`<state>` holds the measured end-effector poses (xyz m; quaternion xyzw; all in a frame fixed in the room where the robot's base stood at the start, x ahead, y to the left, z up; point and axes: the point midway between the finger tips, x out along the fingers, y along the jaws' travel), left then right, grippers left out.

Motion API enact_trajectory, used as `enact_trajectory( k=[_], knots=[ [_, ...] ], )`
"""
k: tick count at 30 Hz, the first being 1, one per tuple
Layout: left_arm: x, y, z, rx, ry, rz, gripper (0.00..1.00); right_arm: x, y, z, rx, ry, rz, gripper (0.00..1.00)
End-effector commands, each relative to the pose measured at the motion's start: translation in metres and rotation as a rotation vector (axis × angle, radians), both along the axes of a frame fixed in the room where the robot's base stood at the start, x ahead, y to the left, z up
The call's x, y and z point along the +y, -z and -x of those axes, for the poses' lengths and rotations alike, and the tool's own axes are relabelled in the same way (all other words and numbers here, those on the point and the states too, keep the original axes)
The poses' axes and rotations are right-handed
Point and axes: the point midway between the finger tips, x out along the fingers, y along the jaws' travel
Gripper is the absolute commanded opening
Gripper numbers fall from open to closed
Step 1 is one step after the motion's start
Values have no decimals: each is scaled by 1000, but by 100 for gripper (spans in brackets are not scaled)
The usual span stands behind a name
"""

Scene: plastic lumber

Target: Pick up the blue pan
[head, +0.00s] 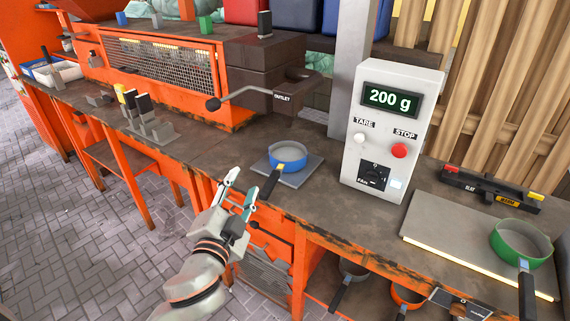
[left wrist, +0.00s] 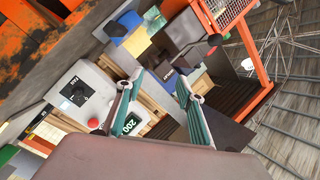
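The blue pan (head: 287,157) sits upright on a small grey square plate (head: 312,163) on the worktop. Its dark handle points toward the front edge, down and slightly left in the head view. My left gripper (head: 243,184) is open and empty, just left of the handle and apart from it, near the bench's front edge. Its two spread fingers also show in the left wrist view (left wrist: 160,75), with nothing held between them. My right gripper is not in view.
A white control box (head: 390,130) reading 200 g stands right of the pan. A dark outlet unit (head: 295,92) with a lever is behind it. A green pan (head: 521,240) rests on a grey plate at right. Other pans sit on the lower shelf.

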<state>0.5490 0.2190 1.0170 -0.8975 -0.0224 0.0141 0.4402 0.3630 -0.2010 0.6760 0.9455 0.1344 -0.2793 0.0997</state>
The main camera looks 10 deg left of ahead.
Motion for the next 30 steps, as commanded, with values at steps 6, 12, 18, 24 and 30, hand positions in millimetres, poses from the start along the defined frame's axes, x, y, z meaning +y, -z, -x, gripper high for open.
enact_trajectory(
  k=[6,12,18,24,30],
  knots=[
    [-139,-131,-13,-464,393,-141,38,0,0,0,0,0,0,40],
    [-270,-164,39,-756,861,-423,38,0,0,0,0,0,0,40],
    [-334,-90,75,-785,1314,-856,38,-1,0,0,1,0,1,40],
    [-288,18,34,-469,1606,-1380,38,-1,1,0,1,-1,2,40],
    [-156,61,-52,89,1590,-1790,38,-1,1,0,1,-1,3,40]
  ],
)
